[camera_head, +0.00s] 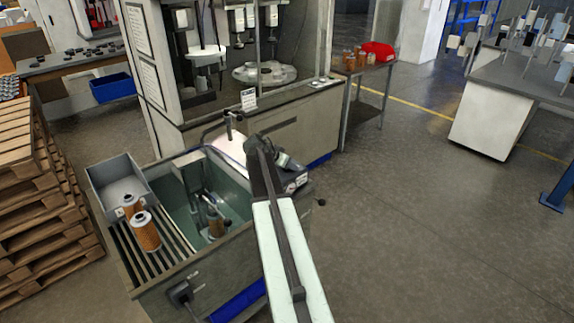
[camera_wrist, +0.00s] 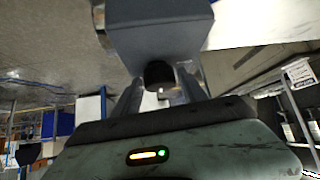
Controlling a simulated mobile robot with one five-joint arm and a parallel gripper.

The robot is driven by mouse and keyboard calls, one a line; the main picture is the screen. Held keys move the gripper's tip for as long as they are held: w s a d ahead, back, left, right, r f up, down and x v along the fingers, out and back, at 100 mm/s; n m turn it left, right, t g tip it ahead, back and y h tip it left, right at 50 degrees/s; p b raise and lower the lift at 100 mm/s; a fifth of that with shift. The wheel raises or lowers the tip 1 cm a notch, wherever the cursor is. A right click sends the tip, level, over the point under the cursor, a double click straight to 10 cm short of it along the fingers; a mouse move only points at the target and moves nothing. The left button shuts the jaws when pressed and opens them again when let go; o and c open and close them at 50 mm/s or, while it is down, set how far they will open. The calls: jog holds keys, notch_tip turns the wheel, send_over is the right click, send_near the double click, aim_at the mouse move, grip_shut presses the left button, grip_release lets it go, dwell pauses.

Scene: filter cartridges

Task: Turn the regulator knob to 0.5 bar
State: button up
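In the wrist view, a black round knob (camera_wrist: 160,74) sits under the edge of a grey-blue housing (camera_wrist: 160,32). I take it for the regulator knob. My gripper (camera_wrist: 160,88) has one finger on each side of the knob, with a visible gap between the fingers. I cannot tell whether the fingers touch it. In the head view, my gripper (camera_head: 284,161) is at the far end of my arm, above the right rim of the wash tank, near a dark labelled box (camera_head: 291,183). The knob's scale and any pressure reading are not visible.
The wash tank (camera_head: 160,208) has slats bearing two orange filter cartridges (camera_head: 146,232), a grey bin (camera_head: 118,178) and a fixture inside. A lamp-like post (camera_head: 229,125) stands behind my gripper. A machine cabinet (camera_head: 290,128) stands behind the tank.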

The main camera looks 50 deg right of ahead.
jog(key=shift+o, duration=0.2)
jog(key=shift+a+r, duration=0.15)
jog(key=shift+r, duration=0.15)
jog(key=p+v, duration=0.5)
jog(key=v, duration=0.2)
jog(key=shift+a+r+p, duration=0.15)
jog(key=shift+p, duration=0.25)
